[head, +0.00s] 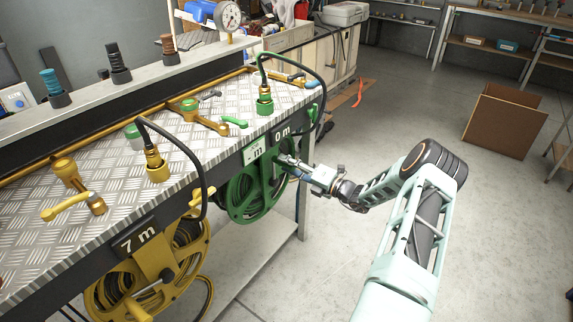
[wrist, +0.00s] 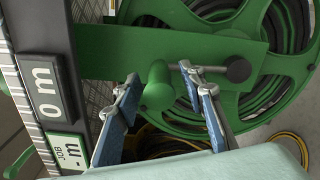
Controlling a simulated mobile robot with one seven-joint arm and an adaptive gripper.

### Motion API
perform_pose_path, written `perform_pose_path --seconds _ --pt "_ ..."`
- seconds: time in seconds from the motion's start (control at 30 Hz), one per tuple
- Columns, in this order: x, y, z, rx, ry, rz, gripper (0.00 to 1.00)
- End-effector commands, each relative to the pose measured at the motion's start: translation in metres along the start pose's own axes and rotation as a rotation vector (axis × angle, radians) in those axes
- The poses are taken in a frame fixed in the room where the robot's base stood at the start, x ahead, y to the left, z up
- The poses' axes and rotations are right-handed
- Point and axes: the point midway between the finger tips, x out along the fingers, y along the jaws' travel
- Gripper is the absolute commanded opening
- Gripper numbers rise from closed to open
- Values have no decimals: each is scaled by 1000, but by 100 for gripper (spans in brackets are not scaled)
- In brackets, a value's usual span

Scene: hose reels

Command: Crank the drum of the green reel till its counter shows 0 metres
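The green reel (head: 250,195) hangs under the bench's front edge at its right part; its counter (head: 282,132) reads 0 m. In the wrist view the counter (wrist: 50,92) is turned sideways and also reads 0 m. The green crank knob (wrist: 157,87) stands out toward the wrist camera, with the reel's drum (wrist: 275,70) behind it. My gripper (wrist: 158,82) has its two blue-padded fingers on either side of the knob, with narrow gaps seen. In the head view my gripper (head: 288,161) is at the reel's front, its fingertips small.
A green-edged job card (head: 255,151) showing a dash and m is beside the counter. A yellow reel (head: 150,275) with a 7 m counter (head: 139,239) hangs to the left. Hose fittings stand on the metal bench top (head: 205,150). Open floor lies to the right, with a brown box (head: 500,125) farther back.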

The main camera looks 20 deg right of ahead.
Motion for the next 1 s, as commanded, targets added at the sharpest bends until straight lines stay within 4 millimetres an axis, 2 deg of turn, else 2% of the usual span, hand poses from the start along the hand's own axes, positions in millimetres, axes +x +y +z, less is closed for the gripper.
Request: perform_pose_path --seconds 0.3,0.5,0.7,1.0 --pt "-66 0 2 -1 -4 -3 37" --pt "-99 0 2 -2 -4 -1 37" --pt "-112 0 1 -1 -2 -1 37" --pt "-112 0 1 -1 -2 -1 37"
